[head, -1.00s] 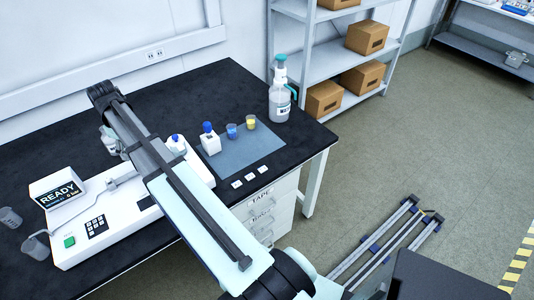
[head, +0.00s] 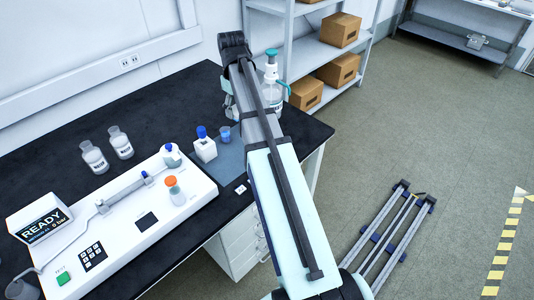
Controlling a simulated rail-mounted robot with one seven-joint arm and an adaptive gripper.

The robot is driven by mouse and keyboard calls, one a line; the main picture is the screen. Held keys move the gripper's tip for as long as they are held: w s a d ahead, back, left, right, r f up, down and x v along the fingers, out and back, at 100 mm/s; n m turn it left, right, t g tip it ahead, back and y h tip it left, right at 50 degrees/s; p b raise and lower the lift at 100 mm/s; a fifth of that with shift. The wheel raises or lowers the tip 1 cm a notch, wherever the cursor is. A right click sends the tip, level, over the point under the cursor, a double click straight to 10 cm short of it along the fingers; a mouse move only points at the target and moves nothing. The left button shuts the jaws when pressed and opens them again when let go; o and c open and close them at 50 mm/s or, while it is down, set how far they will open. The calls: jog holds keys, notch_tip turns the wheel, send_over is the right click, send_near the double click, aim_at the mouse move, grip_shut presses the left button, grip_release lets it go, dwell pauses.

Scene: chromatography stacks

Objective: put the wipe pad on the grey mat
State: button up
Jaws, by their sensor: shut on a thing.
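The grey mat (head: 232,160), blue-grey in colour, lies on the black bench right of the white instrument. My arm crosses over its right part and hides it. I cannot make out the wipe pad.
The white instrument (head: 140,222) with a READY display (head: 42,222) fills the bench's front left. Two labelled bottles (head: 94,158) stand behind it. A large pump bottle (head: 271,85) is partly behind my arm. The bench's back left is clear.

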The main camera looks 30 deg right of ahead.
jog(key=shift+s+d+f, duration=0.1)
jog(key=shift+s+d, duration=0.1)
jog(key=shift+d, duration=0.2)
jog(key=shift+s+d+f, duration=0.1)
jog(key=shift+d+f, duration=0.05)
jog(key=shift+f, duration=0.15)
notch_tip(320, 180, down, 19)
jog(key=p, duration=0.2)
jog(key=shift+p, duration=0.3)
jog(key=shift+f, duration=0.2)
jog(key=o, duration=0.9)
jog(key=shift+c, duration=0.2)
jog(key=shift+r, duration=0.15)
notch_tip(320, 180, up, 12)
jog(key=b, duration=0.2)
